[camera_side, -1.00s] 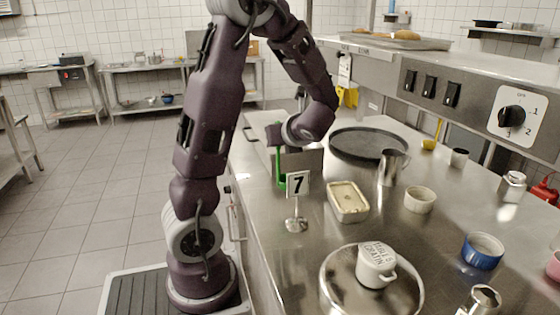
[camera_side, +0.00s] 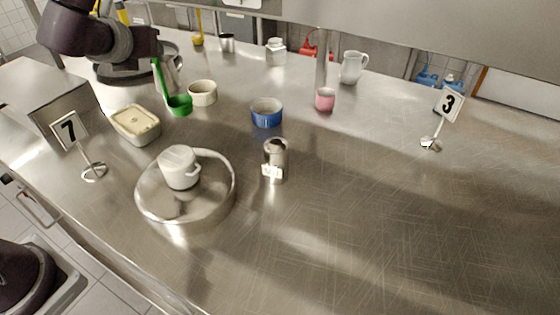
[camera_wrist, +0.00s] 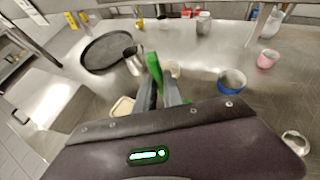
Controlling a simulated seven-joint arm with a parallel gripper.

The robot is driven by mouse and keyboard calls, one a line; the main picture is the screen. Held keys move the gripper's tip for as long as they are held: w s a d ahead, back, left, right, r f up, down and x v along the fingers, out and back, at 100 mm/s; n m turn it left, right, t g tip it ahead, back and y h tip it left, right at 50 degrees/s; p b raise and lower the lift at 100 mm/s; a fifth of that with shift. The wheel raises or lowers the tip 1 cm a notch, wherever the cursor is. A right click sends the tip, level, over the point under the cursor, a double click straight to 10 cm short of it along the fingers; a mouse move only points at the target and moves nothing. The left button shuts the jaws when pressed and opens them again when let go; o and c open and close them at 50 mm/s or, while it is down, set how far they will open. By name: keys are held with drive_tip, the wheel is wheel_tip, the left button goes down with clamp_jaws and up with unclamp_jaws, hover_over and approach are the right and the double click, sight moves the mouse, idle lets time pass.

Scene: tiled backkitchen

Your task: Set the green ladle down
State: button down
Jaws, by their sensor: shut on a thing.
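The green ladle (camera_side: 179,106) hangs handle up from my gripper (camera_side: 156,52) in the side view, its bowl down. The bowl appears between the lidded cream dish (camera_side: 136,124) and the cream ramekin (camera_side: 202,93). I cannot tell whether it touches the counter. In the wrist view, the green handle (camera_wrist: 153,66) rises between the two fingers of my gripper (camera_wrist: 160,88), which is shut on it.
A dark round tray (camera_wrist: 108,50) lies behind. The counter's right-front (camera_side: 400,230) is clear.

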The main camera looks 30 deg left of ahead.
drive_tip(key=d+m+t+h, duration=0.1)
drive_tip(key=d+m+h, duration=0.6)
drive_tip(key=d, duration=1.1)
drive_tip(key=s+d+m+g+h, duration=0.2)
drive_tip(key=s+d+m+h, duration=0.2)
drive_tip(key=d, duration=0.7)
drive_tip(key=s+d+m+g+h, duration=0.1)
drive_tip(key=s+d+m+h, duration=0.3)
drive_tip(key=d, duration=0.8)
wheel_tip(320, 180, down, 10)
drive_tip(key=s, duration=0.1)
drive_tip(key=shift+s+d+f+y, duration=0.15)
drive_tip(key=shift+d+f+y, duration=0.05)
drive_tip(key=shift+f+y, duration=0.1)
drive_tip(key=shift+f, duration=0.1)
drive_tip(key=c, duration=1.5)
unclamp_jaws()
drive_tip(key=shift+o, duration=0.2)
